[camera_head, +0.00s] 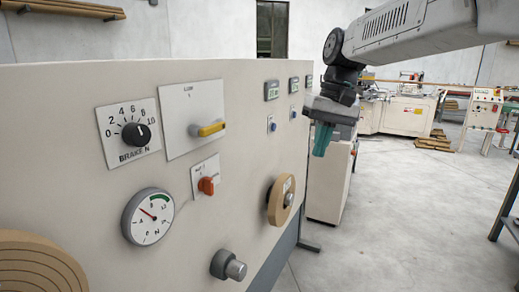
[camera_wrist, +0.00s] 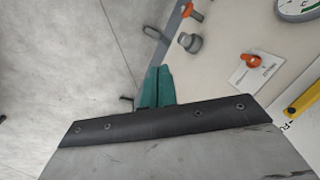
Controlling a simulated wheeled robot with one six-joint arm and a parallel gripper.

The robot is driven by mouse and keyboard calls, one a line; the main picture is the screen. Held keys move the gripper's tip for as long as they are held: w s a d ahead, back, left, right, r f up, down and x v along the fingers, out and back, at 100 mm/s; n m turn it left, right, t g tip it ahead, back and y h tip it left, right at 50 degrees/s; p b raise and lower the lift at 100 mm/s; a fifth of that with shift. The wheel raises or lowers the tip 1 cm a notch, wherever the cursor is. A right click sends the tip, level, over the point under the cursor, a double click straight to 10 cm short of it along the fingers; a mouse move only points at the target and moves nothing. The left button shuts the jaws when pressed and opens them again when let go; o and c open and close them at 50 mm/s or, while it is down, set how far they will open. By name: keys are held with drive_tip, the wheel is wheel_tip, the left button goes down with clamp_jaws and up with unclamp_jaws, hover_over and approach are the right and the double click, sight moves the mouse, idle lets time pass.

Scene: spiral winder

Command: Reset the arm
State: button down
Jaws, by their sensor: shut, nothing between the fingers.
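My gripper (camera_head: 322,138) shows in the head view at the end of my grey arm. It hangs to the right of the machine's beige panel (camera_head: 75,85), with its green fingers pointing down. In the wrist view the green fingers of my gripper (camera_wrist: 157,86) are together, with nothing between them. They look apart from the panel and its controls. The far side of my gripper is hidden in the head view.
The panel carries a brake knob (camera_head: 136,133), a yellow-handled switch (camera_head: 207,129), an orange switch (camera_head: 206,186), a dial gauge (camera_head: 149,216), a tan wheel (camera_head: 280,200) and a grey knob (camera_head: 228,265). Open concrete floor (camera_head: 385,225) lies to the right. A metal table edge (camera_head: 510,225) stands far right.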

drive_tip(key=s+d+f, duration=0.4)
drive_tip(key=s, duration=0.6)
drive_tip(key=s+d+f+m+t+h, duration=0.1)
drive_tip(key=s+d+f, duration=0.2)
drive_tip(key=s, duration=0.7)
drive_tip(key=s+d+f+m+t+h, duration=0.1)
drive_tip(key=s+d+f, duration=0.3)
drive_tip(key=s, duration=0.6)
drive_tip(key=shift+s+d+f, duration=0.25)
drive_tip(key=shift+d+f, duration=0.05)
drive_tip(key=shift+d, duration=0.65)
